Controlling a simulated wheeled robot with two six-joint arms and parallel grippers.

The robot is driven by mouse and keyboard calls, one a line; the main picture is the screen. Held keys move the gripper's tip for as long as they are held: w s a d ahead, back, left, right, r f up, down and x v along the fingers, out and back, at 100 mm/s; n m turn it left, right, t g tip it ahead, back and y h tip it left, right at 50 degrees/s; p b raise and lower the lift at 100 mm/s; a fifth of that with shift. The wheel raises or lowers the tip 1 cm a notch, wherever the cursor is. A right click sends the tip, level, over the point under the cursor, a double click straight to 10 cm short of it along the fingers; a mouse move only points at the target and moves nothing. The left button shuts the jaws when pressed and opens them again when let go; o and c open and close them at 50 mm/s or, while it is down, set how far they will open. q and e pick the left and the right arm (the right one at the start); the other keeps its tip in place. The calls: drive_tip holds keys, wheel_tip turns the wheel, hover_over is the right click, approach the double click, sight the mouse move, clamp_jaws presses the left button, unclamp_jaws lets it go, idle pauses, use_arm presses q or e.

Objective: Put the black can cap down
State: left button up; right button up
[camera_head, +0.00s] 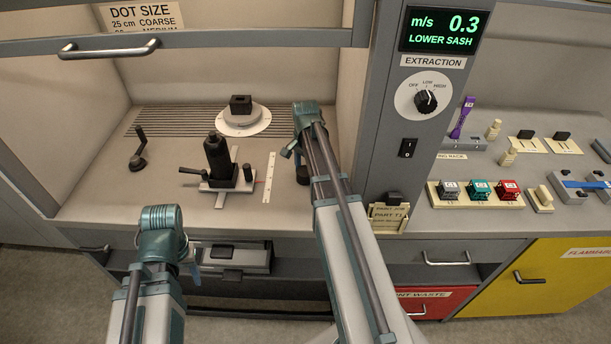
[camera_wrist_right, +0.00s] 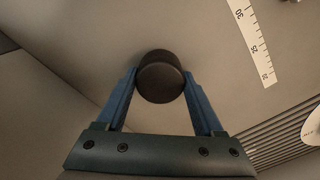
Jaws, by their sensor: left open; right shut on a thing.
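The black can cap (camera_wrist_right: 161,77) is a dark round piece between the two blue fingers of my right gripper (camera_wrist_right: 160,88) in the right wrist view. The fingers are shut on its sides. In the head view the cap (camera_head: 303,175) shows as a dark shape below my right wrist, right of the white ruler (camera_head: 269,177). I cannot tell whether it touches the hood floor. A black can (camera_head: 219,158) stands upright on a white cross-shaped stand, left of the ruler. My left gripper (camera_head: 193,271) is open, mostly hidden by its wrist, low in front of the bench.
A white round disc (camera_head: 243,122) with a black block stands behind the can. A black crank-like piece (camera_head: 139,150) stands at the left. The raised sash (camera_head: 110,48) hangs above, and a grey post (camera_head: 385,120) borders the right. Bare floor (camera_head: 105,190) lies at front left.

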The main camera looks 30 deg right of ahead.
sight(306, 170)
drive_tip(key=shift+r, duration=0.1)
drive_tip(key=o, duration=1.3)
wheel_tip(306, 170, up, 12)
drive_tip(key=p, duration=1.2)
